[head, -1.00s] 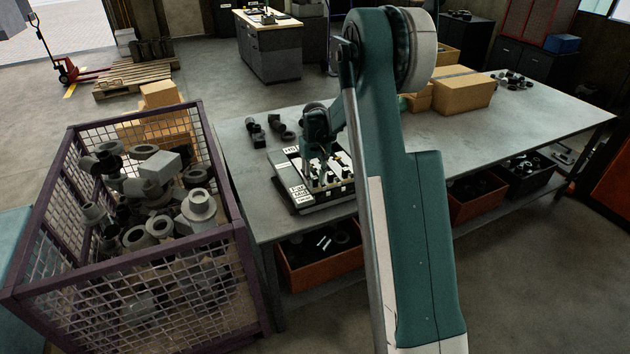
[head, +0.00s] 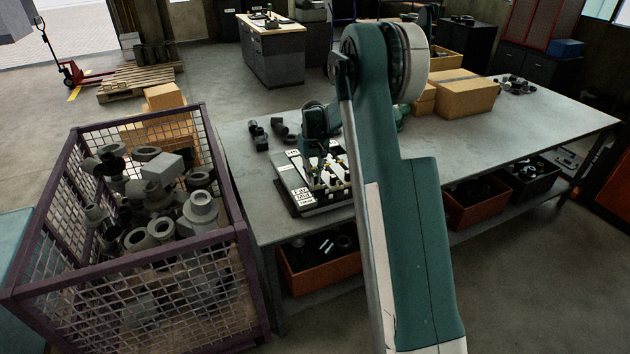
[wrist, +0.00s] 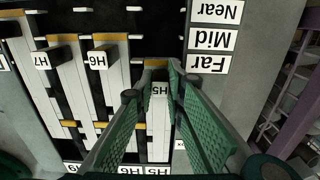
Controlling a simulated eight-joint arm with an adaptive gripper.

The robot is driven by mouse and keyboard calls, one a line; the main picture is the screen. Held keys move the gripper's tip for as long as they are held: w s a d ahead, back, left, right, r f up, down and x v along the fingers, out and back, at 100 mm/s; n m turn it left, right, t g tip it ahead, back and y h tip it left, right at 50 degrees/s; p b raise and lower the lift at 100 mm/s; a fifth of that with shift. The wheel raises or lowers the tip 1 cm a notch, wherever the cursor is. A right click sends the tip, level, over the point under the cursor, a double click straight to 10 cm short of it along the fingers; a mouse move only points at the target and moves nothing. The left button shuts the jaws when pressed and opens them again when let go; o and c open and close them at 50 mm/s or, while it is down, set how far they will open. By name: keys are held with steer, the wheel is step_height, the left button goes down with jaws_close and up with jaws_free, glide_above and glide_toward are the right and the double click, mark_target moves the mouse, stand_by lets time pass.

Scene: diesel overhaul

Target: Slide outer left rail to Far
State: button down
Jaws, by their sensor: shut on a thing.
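The rail fixture (head: 322,209) is a dark, pale-edged board on the near left of the workbench. In the wrist view, several pale rails with orange bands lie side by side, with blocks tagged H7 (wrist: 42,61), H6 (wrist: 97,60) and H5 (wrist: 160,89). Near, Mid and Far labels (wrist: 209,64) appear upside down beside them. My gripper (wrist: 153,86) has its green fingers on either side of the H5 block and is shut on it. The fingers hide part of that rail. Which rail is the outer left one is not clear.
A purple mesh crate (head: 247,262) of grey parts stands left of the workbench (head: 490,122). Dark fittings (head: 259,138) lie behind the fixture. Cardboard boxes (head: 466,97) stand at the back. The bench's right side is mostly clear.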

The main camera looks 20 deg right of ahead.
steer(key=shift+w+r, duration=0.1)
steer(key=shift+w, duration=0.1)
steer(key=c, duration=2.4)
jaws_free()
steer(key=shift+w, duration=0.1)
steer(key=shift+o, duration=0.2)
steer(key=shift+r, duration=0.1)
step_height(320, 180, up, 12)
